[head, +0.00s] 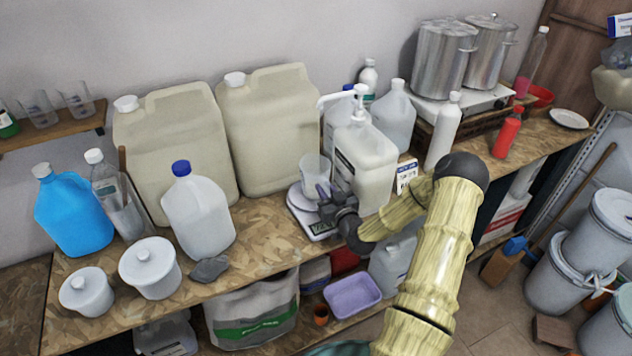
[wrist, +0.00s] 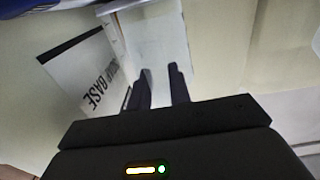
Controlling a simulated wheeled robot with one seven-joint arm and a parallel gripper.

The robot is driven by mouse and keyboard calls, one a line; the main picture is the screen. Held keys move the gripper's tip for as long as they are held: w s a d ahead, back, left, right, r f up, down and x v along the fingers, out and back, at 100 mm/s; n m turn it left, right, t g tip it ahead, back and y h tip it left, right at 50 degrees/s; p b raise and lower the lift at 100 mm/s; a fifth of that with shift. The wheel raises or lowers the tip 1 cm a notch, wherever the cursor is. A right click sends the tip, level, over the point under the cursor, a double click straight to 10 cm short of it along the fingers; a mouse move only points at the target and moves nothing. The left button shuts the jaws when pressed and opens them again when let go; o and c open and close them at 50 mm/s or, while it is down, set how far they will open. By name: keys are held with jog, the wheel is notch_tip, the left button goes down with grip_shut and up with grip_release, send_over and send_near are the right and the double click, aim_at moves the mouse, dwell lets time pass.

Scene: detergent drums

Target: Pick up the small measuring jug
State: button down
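The small measuring jug (head: 314,170) is a clear, pale cup standing on the digital scale (head: 303,212) on the bench. My gripper (head: 325,200) is right by the jug at its lower front side, between it and the pump-top jug. In the wrist view my gripper (wrist: 160,75) has its two dark fingers apart, with a pale surface in the gap. A pale translucent shape, probably the measuring jug (wrist: 157,38), lies just beyond the fingertips. Whether the fingers touch it is unclear.
A white pump-top jug (head: 368,165) stands close right of my gripper; its "SOAP BASE" label (wrist: 90,75) shows left in the wrist view. Large beige drums (head: 270,130) stand behind. A clear blue-capped jug (head: 198,215) is to the left. Bare bench (head: 262,235) lies left of the scale.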

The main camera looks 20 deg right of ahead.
jog(key=shift+r, duration=0.25)
dwell(0.3)
jog(key=shift+w+r, duration=0.1)
jog(key=shift+r, duration=0.05)
jog(key=shift+s+r+b, duration=0.2)
jog(key=shift+r+b, duration=0.2)
jog(key=shift+r, duration=0.4)
jog(key=shift+w+r+b, duration=0.1)
jog(key=shift+r+b, duration=0.9)
jog(key=shift+r, duration=2.75)
jog(key=shift+a, duration=0.1)
